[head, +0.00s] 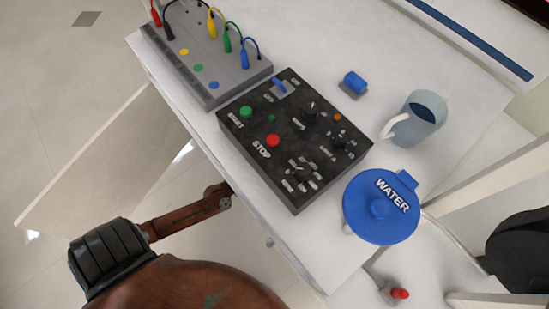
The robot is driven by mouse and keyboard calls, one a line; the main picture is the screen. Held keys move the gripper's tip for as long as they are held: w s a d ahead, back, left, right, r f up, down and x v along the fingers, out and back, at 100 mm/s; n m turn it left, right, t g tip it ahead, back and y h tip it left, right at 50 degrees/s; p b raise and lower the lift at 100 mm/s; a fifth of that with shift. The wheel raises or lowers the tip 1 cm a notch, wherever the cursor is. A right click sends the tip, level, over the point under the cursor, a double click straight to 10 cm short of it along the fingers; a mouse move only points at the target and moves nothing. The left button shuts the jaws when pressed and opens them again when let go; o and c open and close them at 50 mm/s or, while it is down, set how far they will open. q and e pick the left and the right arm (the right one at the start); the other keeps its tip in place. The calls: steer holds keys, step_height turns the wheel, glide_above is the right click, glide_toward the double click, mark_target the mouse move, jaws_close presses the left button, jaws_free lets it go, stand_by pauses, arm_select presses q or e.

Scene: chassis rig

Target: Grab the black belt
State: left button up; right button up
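I cannot make out a black belt for certain in the head view. A black ribbed piece (108,258) is at the lower left, joined to a reddish-brown jointed bar (190,214) that reaches toward the table edge. I cannot tell what this piece is. A dark rounded black shape (520,245) is cut off by the right edge, and I cannot tell what it is either. Neither of my grippers can be made out in this view.
The white table (335,240) holds a black control box (240,139) with START and STOP buttons, a grey board (220,82) with coloured leads, a small blue part (354,82), a grey-blue mug (420,118) and a blue WATER lid (362,222). A brown rounded surface (165,285) fills the bottom.

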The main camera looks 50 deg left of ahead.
arm_select(q)
steer(key=shift+c, duration=0.2)
jaws_close()
stand_by(0.4)
steer(key=shift+r, duration=0.2)
